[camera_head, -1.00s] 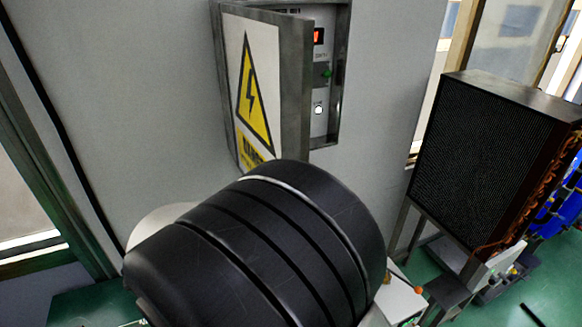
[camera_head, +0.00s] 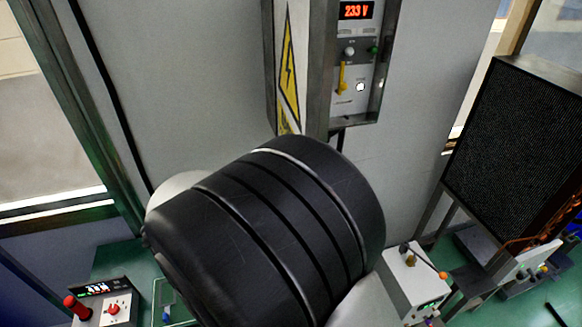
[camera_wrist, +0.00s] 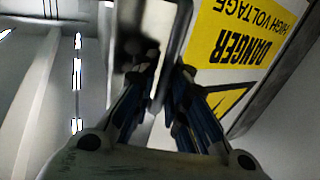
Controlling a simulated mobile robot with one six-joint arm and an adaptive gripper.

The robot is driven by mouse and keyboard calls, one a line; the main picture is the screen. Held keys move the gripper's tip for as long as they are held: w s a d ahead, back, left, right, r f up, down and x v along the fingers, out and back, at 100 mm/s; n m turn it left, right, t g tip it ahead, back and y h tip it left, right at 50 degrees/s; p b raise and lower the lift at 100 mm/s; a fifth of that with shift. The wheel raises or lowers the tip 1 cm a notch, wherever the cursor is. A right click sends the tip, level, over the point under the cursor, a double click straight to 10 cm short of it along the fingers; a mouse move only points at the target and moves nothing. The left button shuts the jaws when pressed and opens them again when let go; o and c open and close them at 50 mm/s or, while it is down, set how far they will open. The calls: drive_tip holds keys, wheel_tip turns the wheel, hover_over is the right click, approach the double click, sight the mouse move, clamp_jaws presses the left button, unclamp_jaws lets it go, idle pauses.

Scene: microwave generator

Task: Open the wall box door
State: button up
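The wall box door (camera_head: 289,60) stands open, swung out to the left of the box, with its yellow warning sign seen at a steep slant. The wall box (camera_head: 357,112) shows its inside panel with a red 233 V display, knobs and a yellow lever. In the wrist view the yellow danger sign of the door (camera_wrist: 240,50) fills the upper right. My gripper (camera_wrist: 166,72) has its fingers drawn close together, with the door's grey edge between them; the exact contact is dark and blurred. My arm hides the gripper in the head view.
A black finned unit (camera_head: 520,150) stands on a frame at the right. A small white box with knobs (camera_head: 413,280) is low at the right. A control box with a red knob (camera_head: 105,308) is at the lower left. Bare wall (camera_head: 175,90) lies left of the door.

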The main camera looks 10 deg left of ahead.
drive_tip(key=shift+o, duration=1.3)
drive_tip(key=shift+s, duration=0.1)
drive_tip(key=shift+o, duration=0.4)
drive_tip(key=v, duration=1.2)
drive_tip(key=shift+a, duration=0.1)
